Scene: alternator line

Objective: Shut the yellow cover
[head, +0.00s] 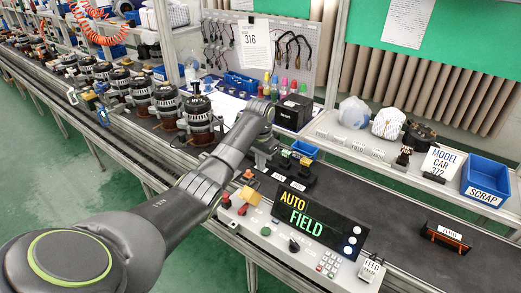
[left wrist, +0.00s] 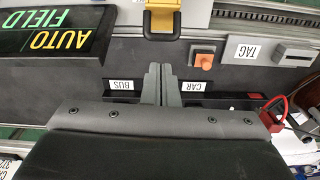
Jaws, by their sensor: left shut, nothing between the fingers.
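My right gripper is not in view.
The AUTO FIELD display (head: 305,211) stands right of the cover. An orange switch (left wrist: 204,59) sits beside the cover, and BUS (left wrist: 122,84) and CAR labels flank my fingers. Alternators (head: 200,113) line the conveyor at left. A blue SCRAP bin (head: 486,180) is at right.

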